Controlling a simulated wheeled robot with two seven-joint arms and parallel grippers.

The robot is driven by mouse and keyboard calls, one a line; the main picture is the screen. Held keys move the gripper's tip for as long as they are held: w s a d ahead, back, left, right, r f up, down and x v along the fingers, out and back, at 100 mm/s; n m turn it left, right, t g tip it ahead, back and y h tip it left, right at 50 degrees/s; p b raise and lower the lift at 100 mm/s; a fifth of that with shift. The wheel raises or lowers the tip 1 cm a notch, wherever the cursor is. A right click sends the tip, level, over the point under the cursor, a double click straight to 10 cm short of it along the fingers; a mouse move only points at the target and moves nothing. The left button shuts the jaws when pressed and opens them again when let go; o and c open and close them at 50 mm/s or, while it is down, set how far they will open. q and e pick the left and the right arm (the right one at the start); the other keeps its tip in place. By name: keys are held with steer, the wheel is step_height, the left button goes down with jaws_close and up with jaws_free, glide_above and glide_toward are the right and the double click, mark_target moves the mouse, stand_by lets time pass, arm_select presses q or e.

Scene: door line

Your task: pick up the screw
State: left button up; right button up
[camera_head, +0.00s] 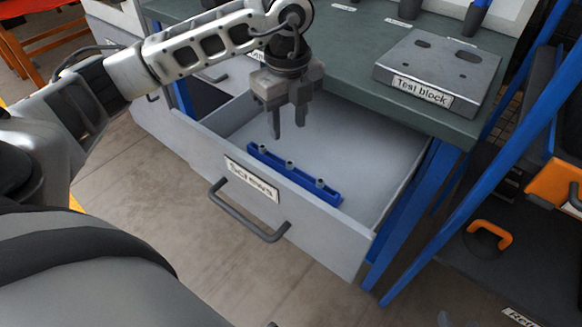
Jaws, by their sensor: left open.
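Several small grey screws stand in a blue holder strip (293,176) in the open drawer labelled "Screws" (202,131). One screw (262,149) is at the strip's left end, one (290,165) near its middle and one (320,183) towards its right end. My left gripper (288,132) hangs over the drawer with its fingers pointing down. It is open and empty, above and slightly behind the left part of the strip. Its fingertips look apart from the screws. My right gripper is not in view.
The drawer's handle (247,214) faces me. A green worktop (366,75) overhangs the drawer's back, bearing a grey block labelled "Test block" (440,72). Blue posts (480,180) stand at the right. An orange-handled case (490,233) lies beyond them.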

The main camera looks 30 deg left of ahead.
arm_select(q)
glide_above(290, 162)
steer(key=f, duration=0.5)
steer(key=shift+w+a+f, duration=0.1)
steer(key=shift+a+f, duration=0.1)
steer(key=shift+f, duration=0.05)
steer(key=shift+d+f+b, duration=0.2)
steer(key=shift+f+b, duration=0.3)
steer(key=shift+f, duration=2.2)
steer(key=shift+c, duration=0.3)
jaws_close()
